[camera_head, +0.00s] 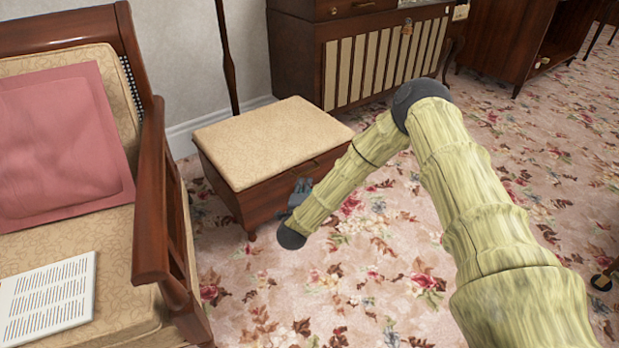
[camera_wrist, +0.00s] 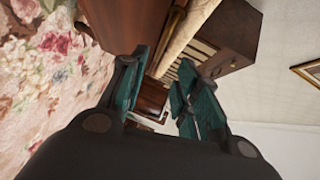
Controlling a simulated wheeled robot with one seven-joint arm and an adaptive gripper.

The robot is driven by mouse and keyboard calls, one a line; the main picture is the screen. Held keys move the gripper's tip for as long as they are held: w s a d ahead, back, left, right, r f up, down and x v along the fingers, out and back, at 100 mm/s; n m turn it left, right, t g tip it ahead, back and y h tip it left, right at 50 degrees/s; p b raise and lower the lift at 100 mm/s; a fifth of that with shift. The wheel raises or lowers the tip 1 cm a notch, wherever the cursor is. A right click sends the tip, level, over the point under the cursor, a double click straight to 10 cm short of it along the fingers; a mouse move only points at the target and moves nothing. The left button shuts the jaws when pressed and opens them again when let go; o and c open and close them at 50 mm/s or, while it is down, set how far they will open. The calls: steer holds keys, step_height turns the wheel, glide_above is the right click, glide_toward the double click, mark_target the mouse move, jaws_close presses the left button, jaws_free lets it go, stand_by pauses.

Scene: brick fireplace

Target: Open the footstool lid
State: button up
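The footstool is a dark wooden box (camera_head: 262,201) with a cream patterned padded lid (camera_head: 270,140), standing on the carpet at the centre left of the head view. The lid lies flat on the box, shut. My gripper (camera_head: 301,191) is low at the front side of the box, and my arm hides the box's right front corner. In the wrist view the picture is turned; the box's wooden side (camera_wrist: 128,22) and the lid's cream edge (camera_wrist: 188,32) show just beyond the fingers. My gripper (camera_wrist: 160,95) has its teal fingers apart with nothing held between them; contact with the lid cannot be told.
A wooden armchair (camera_head: 150,190) with a pink cushion (camera_head: 62,145) and an open book (camera_head: 48,296) stands close on the left. A slatted cabinet (camera_head: 385,62) stands behind the footstool. A thin wooden pole (camera_head: 228,60) rises behind it. Floral carpet (camera_head: 370,290) lies clear in front.

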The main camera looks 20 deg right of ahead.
steer(key=b+x, duration=0.3)
steer(key=x, duration=0.7)
steer(key=shift+b, duration=0.4)
steer(key=shift+w, duration=0.1)
steer(key=shift+f, duration=0.1)
jaws_close()
